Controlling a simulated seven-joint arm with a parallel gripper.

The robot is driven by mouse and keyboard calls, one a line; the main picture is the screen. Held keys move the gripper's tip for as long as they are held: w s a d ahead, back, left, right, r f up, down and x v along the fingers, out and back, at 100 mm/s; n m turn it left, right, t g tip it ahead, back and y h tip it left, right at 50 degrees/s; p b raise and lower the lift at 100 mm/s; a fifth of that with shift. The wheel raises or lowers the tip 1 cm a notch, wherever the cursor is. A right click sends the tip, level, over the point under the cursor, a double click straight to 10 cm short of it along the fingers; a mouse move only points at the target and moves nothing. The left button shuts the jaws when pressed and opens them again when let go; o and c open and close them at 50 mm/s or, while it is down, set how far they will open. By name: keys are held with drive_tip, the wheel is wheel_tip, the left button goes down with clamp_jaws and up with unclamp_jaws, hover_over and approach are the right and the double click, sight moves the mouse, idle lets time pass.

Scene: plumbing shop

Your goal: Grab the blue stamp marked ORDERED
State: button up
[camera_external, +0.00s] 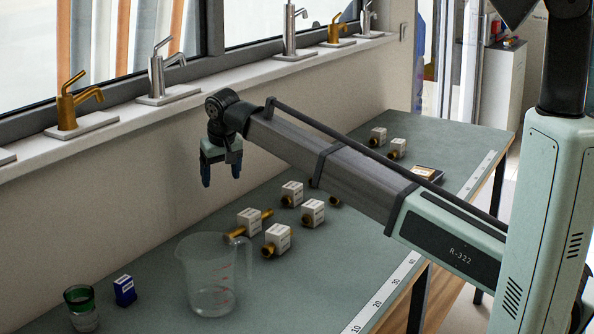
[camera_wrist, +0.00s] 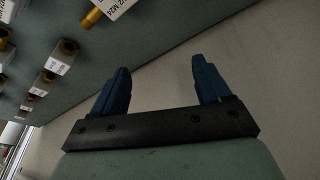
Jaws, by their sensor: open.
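A small blue stamp (camera_external: 125,291) with a white label stands at the near left end of the bench; its lettering is too small to read. My gripper (camera_external: 221,176) hangs above the bench near the wall, well up and to the right of the stamp. Its two blue fingers (camera_wrist: 158,85) are apart with nothing between them. The stamp does not show in the wrist view.
Several white-tagged brass fittings (camera_external: 277,240) stand mid-bench. A windowsill with taps (camera_external: 68,105) runs along the wall. The grey-green bench (camera_external: 150,262) is bare behind the stamp.

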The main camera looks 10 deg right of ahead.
drive_tip(key=s+a+n+g, duration=0.1)
drive_tip(key=s+a+n, duration=0.2)
drive_tip(key=s+a, duration=1.1)
drive_tip(key=n+g+y, duration=0.1)
drive_tip(key=n, duration=0.2)
approach(123, 279)
drive_tip(key=f, duration=0.4)
drive_tip(key=w+a+f, duration=0.1)
drive_tip(key=f, duration=0.7)
drive_tip(key=shift+w+a, duration=0.2)
drive_tip(key=shift+a, duration=0.05)
drive_tip(key=shift+r, duration=0.1)
drive_tip(key=c, duration=1.1)
